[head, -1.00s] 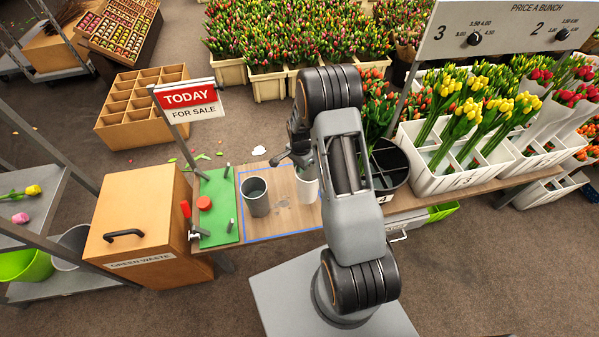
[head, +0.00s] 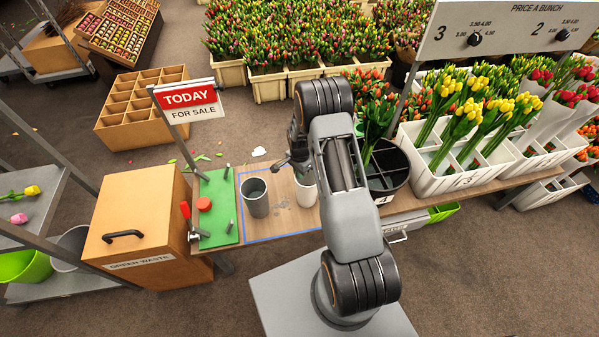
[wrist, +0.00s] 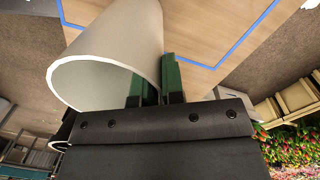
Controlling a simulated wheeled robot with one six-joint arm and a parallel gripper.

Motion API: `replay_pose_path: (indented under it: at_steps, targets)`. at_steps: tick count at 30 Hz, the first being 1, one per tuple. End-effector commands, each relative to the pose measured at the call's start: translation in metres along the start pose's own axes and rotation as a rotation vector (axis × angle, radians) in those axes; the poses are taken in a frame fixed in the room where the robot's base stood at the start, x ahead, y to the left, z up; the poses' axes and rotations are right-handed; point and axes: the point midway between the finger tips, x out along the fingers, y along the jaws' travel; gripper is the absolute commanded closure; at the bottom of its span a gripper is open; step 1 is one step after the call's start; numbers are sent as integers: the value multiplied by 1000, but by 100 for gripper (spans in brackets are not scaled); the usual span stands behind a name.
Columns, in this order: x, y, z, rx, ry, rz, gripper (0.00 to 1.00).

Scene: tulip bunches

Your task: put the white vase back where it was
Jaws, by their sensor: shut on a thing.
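The white vase (head: 305,195) is at the worktable beside the grey vase, partly hidden by my arm in the head view. In the wrist view the white vase (wrist: 115,60) shows its open round mouth. My gripper (wrist: 160,75) is shut on its wall, with one green finger inside the mouth and the other outside. In the head view my gripper (head: 296,150) is at the vase's upper rim, mostly hidden by my arm. I cannot tell whether the vase's base touches the table.
The grey vase (head: 255,197) stands close to the left, inside a blue outline (head: 272,238) on the wooden table. A green board (head: 216,222) with a red knob lies further left. A black divided bucket (head: 388,165) stands to the right. Some bare wood shows between the vases.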

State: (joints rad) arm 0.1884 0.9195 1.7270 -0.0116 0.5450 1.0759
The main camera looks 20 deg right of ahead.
Motion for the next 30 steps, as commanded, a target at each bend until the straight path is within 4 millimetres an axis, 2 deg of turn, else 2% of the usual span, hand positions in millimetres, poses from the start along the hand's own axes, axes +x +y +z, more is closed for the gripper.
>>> replay_pose_path:
  at_steps: [1, 2, 9, 16, 20, 30]
  targets:
    - [3, 0, 0, 0, 0, -1, 100]
    - [2, 0, 0, 0, 0, 0, 88]
    - [1, 0, 0, 0, 0, 0, 65]
    - [1, 0, 0, 0, 0, 0, 65]
    - [-7, 0, 0, 0, 1, -1, 65]
    - [-70, -1, 0, 0, 2, -4, 65]
